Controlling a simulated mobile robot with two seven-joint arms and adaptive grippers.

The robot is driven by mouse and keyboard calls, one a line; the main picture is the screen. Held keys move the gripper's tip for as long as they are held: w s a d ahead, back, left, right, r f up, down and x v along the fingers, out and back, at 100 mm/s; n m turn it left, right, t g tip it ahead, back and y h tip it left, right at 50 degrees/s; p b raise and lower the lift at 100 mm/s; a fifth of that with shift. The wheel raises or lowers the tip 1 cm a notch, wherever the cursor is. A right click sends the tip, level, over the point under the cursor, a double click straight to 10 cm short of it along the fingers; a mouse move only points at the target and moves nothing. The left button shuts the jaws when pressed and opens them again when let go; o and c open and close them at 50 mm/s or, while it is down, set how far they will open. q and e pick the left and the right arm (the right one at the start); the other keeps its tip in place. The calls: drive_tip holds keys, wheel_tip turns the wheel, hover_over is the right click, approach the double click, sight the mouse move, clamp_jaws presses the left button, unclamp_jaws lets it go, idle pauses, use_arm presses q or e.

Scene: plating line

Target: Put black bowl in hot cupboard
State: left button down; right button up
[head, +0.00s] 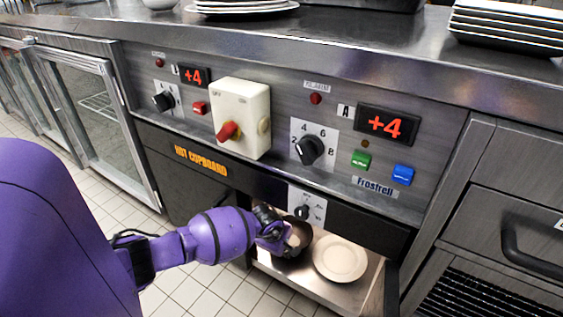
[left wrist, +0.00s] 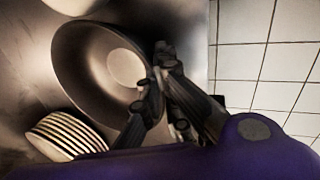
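The black bowl (head: 293,243) is inside the open hot cupboard (head: 335,292), left of a pale plate, partly hidden by my left gripper. In the left wrist view the bowl (left wrist: 95,62) is a wide dark dish with a lighter round base. My left gripper (head: 283,236) reaches into the cupboard opening. Its fingers (left wrist: 154,88) are on both sides of the bowl's near rim and look closed on it. Whether the bowl touches the shelf is hard to tell. My right gripper is not in view.
The pale plate (head: 340,259) lies on the cupboard shelf. The left wrist view shows a stack of plates (left wrist: 65,137) beside the bowl. A control panel with a protruding white switch box (head: 241,117) is above the opening. Plates (head: 240,6) and trays (head: 510,25) stand on the counter.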

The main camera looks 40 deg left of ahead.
use_arm(q)
drive_tip(key=shift+s+f, duration=0.25)
drive_tip(key=shift+f, duration=0.35)
drive_tip(key=shift+r, duration=0.1)
drive_tip(key=c, duration=2.4)
unclamp_jaws()
drive_tip(key=shift+f, duration=0.2)
drive_tip(key=o, duration=0.4)
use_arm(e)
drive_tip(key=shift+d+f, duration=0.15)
